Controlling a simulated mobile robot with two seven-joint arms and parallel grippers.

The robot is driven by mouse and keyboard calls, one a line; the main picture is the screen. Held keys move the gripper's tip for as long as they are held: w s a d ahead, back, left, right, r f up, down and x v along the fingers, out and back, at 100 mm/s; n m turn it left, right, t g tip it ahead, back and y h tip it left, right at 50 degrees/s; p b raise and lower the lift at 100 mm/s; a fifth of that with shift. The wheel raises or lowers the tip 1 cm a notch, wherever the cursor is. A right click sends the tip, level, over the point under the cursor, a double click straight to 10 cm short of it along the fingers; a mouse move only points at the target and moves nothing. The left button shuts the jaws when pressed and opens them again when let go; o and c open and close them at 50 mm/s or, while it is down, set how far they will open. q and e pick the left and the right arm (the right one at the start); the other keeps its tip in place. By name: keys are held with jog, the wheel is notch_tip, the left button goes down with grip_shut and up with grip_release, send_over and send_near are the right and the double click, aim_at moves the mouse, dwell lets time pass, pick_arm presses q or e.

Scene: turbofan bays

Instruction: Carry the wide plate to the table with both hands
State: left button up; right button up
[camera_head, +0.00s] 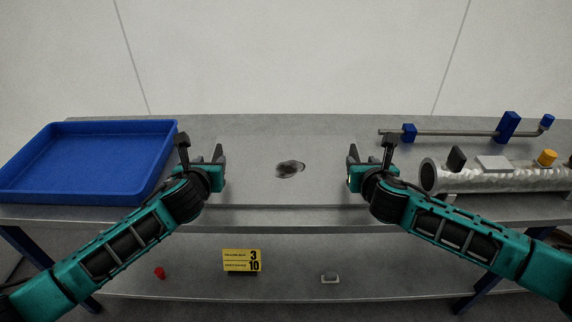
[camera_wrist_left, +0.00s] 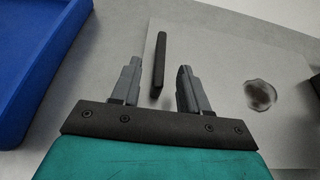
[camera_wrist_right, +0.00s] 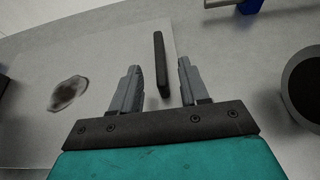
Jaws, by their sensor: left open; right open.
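The wide plate (camera_head: 255,187) is a flat grey sheet with a dark stain, lying on the grey table (camera_head: 300,125) between my two grippers. It also shows in the left wrist view (camera_wrist_left: 210,85) and the right wrist view (camera_wrist_right: 115,100). A dark upright handle bar (camera_wrist_left: 160,60) stands at its left edge, and another (camera_wrist_right: 160,60) at its right edge. My left gripper (camera_head: 212,163) is open, with the left bar between its fingers in the wrist view. My right gripper (camera_head: 358,165) is open, with the right bar between its fingers. Neither grips; exact depth is unclear.
A blue tray (camera_head: 100,127) is on the left. On the right lie a silvery tube (camera_head: 500,181) and a thin rod with blue blocks (camera_head: 455,133). A lower shelf (camera_head: 300,250) holds a yellow sign (camera_head: 241,261) and small items. A pale wall stands behind.

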aim_at(215, 155)
pick_arm(q)
jog(key=shift+x, duration=3.05)
pick_arm(e)
jog(key=shift+x, duration=3.05)
pick_arm(q)
jog(key=shift+s, duration=0.1)
grip_shut()
pick_arm(e)
jog(key=shift+s, duration=0.1)
grip_shut()
pick_arm(q)
jog(key=shift+r, duration=0.25)
pick_arm(e)
jog(key=shift+r, duration=0.25)
